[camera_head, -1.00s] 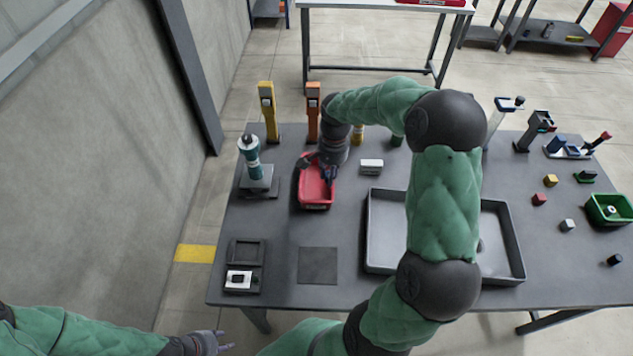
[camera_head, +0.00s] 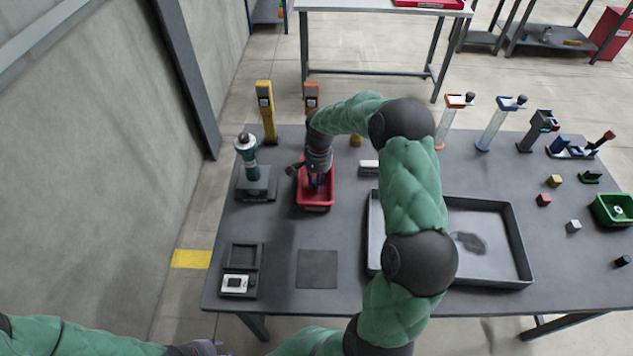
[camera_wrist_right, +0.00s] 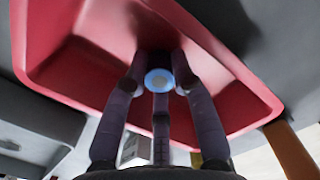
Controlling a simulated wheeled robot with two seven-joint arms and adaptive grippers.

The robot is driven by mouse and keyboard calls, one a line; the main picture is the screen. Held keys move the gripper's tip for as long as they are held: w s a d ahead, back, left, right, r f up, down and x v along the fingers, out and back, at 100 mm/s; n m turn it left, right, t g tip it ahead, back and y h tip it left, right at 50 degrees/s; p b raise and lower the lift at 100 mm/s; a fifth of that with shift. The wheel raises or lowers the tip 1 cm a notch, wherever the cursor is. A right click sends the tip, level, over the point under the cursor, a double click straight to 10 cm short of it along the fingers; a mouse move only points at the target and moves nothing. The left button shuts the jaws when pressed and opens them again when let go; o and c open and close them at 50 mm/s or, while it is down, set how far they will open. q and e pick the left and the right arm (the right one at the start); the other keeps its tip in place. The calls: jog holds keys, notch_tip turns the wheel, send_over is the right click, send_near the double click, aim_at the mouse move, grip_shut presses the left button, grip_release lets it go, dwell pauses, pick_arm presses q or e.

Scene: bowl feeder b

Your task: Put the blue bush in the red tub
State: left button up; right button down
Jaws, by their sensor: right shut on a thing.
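The red tub (camera_head: 316,206) stands on the left part of the grey table. My right gripper (camera_head: 316,182) points down into it. In the right wrist view, the gripper's dark fingers are shut on the blue bush (camera_wrist_right: 160,80), a small round piece with a pale centre. The bush is over the tub's inside, and the tub (camera_wrist_right: 85,75) fills the background there. I cannot tell whether the bush touches the tub floor. The bush is hidden in the head view. My left gripper (camera_head: 200,348) is at the bottom edge, mostly cut off, away from the table.
A white block (camera_head: 368,168) lies to the right. A large grey tray (camera_head: 510,240) sits further right. The table before the tub is mostly clear.

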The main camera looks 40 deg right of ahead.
jog(key=shift+f, duration=0.1)
jog(key=c, duration=1)
grip_release()
jog(key=r+p, duration=0.1)
jog(key=r, duration=0.3)
jog(key=r+p, duration=0.1)
jog(key=r, duration=0.3)
jog(key=r+p, duration=0.1)
jog(key=r, duration=0.3)
jog(key=shift+w+d+r+p, duration=0.1)
jog(key=shift+d+r+p, duration=0.1)
jog(key=shift+d+p, duration=0.2)
